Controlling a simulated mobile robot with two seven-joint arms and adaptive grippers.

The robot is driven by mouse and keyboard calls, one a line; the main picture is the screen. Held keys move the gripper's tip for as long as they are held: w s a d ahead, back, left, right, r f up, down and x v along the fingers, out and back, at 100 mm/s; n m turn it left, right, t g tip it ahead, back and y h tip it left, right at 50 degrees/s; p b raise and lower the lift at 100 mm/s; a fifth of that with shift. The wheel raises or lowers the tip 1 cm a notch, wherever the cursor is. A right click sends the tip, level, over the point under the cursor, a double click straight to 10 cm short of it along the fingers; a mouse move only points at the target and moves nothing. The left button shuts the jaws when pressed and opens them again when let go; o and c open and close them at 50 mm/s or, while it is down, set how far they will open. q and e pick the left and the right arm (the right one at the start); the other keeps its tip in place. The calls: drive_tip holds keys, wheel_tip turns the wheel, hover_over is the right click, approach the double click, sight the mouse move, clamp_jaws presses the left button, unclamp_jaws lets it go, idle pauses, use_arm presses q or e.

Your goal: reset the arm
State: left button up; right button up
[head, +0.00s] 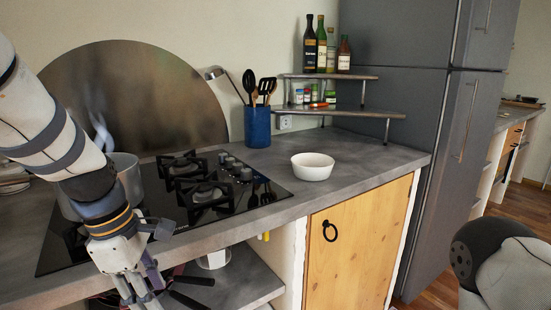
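My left arm comes in from the left, and my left gripper (142,293) points down in front of the counter's front edge. Its fingers run to the bottom edge of the picture, so whether they are apart or closed is unclear. I see nothing clearly held in it. My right arm (505,265) shows only in part at the lower right corner, and its gripper is out of view.
A steaming pot (128,178) stands on the black hob (235,212), close behind my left arm. A white bowl (312,167), blue utensil holder (257,127) and bottle shelf (352,77) are farther right. Below the counter is an open shelf (240,280).

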use_arm(q)
drive_tip(key=s+a+f+m+g+y, duration=0.1)
drive_tip(key=s+a+f+m, duration=0.1)
drive_tip(key=s+f+m, duration=0.6)
drive_tip(key=s+a+f+m+g+y, duration=0.15)
drive_tip(key=s+f, duration=0.35)
drive_tip(key=f, duration=0.8)
drive_tip(key=s+d+f+m, duration=0.1)
drive_tip(key=s+m, duration=0.3)
drive_tip(key=s, duration=0.4)
drive_tip(key=s+d+f+m, duration=0.1)
drive_tip(key=s+f+m, duration=0.3)
drive_tip(key=s, duration=0.5)
drive_tip(key=shift+s+f+m, duration=0.15)
drive_tip(key=shift+s+m, duration=0.1)
drive_tip(key=shift+m, duration=0.3)
drive_tip(key=shift+h, duration=0.25)
